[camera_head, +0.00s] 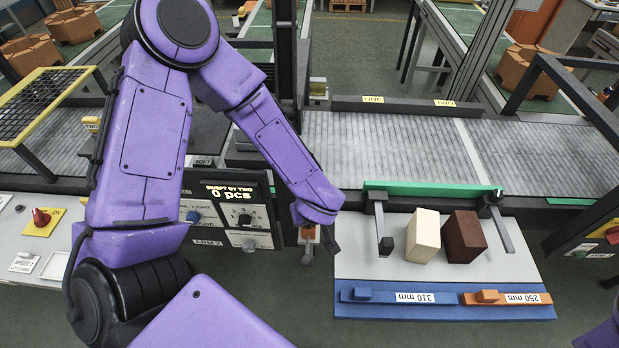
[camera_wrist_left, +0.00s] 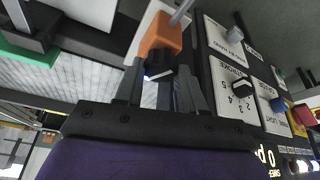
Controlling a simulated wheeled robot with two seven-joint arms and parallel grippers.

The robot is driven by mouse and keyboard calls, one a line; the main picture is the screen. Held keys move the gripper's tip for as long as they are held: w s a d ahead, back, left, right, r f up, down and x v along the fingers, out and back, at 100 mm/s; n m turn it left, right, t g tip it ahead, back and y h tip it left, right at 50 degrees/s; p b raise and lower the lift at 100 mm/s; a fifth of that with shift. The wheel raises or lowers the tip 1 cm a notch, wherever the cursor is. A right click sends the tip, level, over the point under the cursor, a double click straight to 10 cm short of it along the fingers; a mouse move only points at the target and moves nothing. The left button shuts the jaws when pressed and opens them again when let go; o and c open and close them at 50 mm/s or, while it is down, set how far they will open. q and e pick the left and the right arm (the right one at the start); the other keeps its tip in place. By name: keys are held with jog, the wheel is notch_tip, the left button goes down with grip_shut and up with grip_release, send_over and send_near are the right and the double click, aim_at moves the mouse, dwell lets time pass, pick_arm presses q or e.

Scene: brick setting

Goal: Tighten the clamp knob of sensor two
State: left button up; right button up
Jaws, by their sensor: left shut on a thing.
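My left arm reaches in from the left, and its gripper (camera_wrist_left: 160,76) points at an orange sensor block (camera_wrist_left: 160,36) on a metal rod in the left wrist view. The gripper is shut on a small dark clamp knob (camera_wrist_left: 157,72) at the block's near face. The fingers cover much of the knob. In the head view the orange block (camera_head: 307,231) shows just beside my left wrist, which hides the knob. I cannot read a number on this sensor. My right gripper is outside the view.
A control panel (camera_head: 230,212) with knobs and a "0 pcs" display stands left of the wrist. Right of it, a blue-edged board (camera_head: 365,265) carries a cream block (camera_head: 422,236) and a brown block (camera_head: 465,238). A grey conveyor (camera_head: 390,145) runs behind, with ONE and TWO labels.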

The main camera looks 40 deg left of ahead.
pick_arm(q)
jog(key=o, duration=1)
jog(key=shift+o, duration=0.2)
jog(key=shift+d+r, duration=0.15)
jog(key=shift+r, duration=0.15)
jog(key=v, duration=1)
jog(key=shift+s+f, duration=0.1)
jog(key=shift+s, duration=0.05)
